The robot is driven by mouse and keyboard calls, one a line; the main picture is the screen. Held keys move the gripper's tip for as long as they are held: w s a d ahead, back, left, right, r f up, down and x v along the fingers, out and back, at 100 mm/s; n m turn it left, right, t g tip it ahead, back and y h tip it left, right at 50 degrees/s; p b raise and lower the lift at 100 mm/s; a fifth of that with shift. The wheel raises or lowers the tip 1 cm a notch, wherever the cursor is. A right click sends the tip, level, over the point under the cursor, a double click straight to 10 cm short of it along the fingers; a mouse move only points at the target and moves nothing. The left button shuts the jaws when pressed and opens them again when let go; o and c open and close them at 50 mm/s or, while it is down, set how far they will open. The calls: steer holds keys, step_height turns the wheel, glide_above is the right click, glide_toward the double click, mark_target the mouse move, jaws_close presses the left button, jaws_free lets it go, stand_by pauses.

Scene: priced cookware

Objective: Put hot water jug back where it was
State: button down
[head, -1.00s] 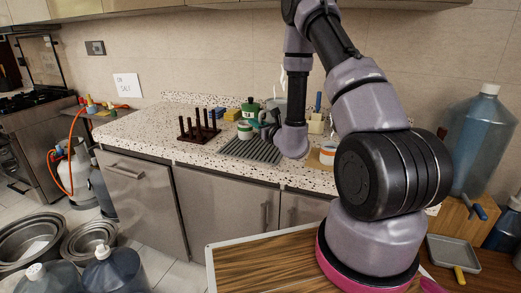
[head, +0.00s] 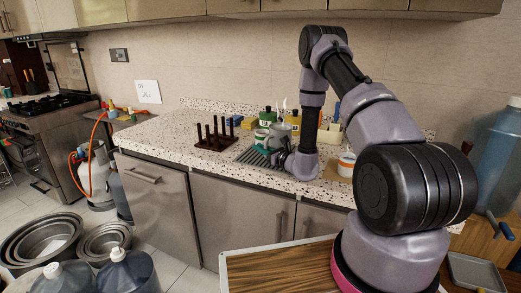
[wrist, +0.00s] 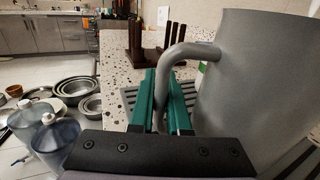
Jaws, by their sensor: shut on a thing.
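The hot water jug is a grey, smooth-sided vessel with a curved side handle. In the wrist view the jug (wrist: 250,85) fills the right side, and my gripper (wrist: 163,78) has its green fingers around the handle (wrist: 185,52). In the head view the jug (head: 281,132) is small and partly hidden by my gripper (head: 284,158) and forearm, with faint white steam above it. It is over or on the grey grooved drainer (head: 247,157) on the speckled counter; I cannot tell whether its base touches.
A dark peg rack (head: 214,140) stands left of the drainer. Green-labelled bottles (head: 266,117) and a yellow sponge (head: 249,123) are behind. The counter's left part (head: 160,135) is mostly clear.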

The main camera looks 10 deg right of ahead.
steer(key=shift+f, duration=0.1)
steer(key=c, duration=1.3)
jaws_free()
steer(key=shift+f, duration=0.15)
steer(key=o, duration=0.4)
